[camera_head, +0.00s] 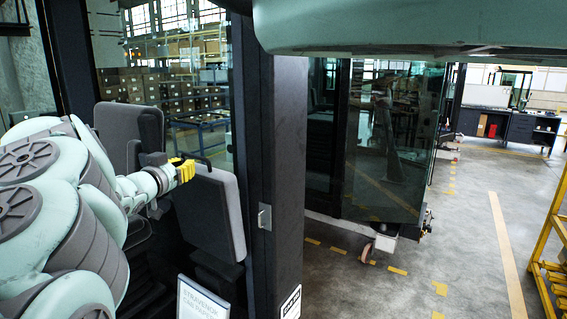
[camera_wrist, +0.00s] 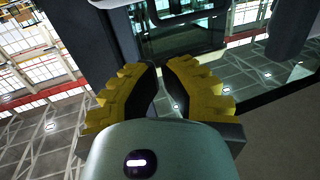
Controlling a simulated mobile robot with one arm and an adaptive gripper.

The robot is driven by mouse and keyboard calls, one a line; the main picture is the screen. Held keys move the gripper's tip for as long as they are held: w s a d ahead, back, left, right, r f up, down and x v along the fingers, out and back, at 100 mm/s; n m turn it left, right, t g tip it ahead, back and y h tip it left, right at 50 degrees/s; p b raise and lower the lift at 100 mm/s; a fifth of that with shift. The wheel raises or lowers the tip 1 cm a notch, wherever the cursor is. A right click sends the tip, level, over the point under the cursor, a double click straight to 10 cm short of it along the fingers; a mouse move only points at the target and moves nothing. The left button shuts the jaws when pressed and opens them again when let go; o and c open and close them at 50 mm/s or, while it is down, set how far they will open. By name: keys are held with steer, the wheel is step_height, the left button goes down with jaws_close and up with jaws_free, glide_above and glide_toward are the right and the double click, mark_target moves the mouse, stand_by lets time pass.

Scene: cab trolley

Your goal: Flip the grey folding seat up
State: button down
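The grey folding seat (camera_head: 207,215) is in the cab doorway in the head view. Its flat pad stands nearly upright, with a lighter grey edge facing right. A dark grey backrest (camera_head: 130,128) rises behind it to the left. My gripper (camera_head: 187,168), with yellow fingers, is at the pad's upper left edge. I cannot tell whether it touches the pad. In the wrist view, the yellow and black fingers of my gripper (camera_wrist: 161,68) converge to a narrow gap, with nothing visible held between them. The seat is not clearly recognisable in that view.
A dark door post (camera_head: 275,180) stands just right of the seat. A glass cab door (camera_head: 390,140) is beyond it. A white sign (camera_head: 203,300) is below the seat. Open grey floor (camera_head: 460,230) lies to the right, with a yellow frame (camera_head: 556,235) at the far right edge.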

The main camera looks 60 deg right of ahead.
steer(key=shift+p+v, duration=1.45)
steer(key=shift+v, duration=0.55)
steer(key=shift+s+r, duration=0.1)
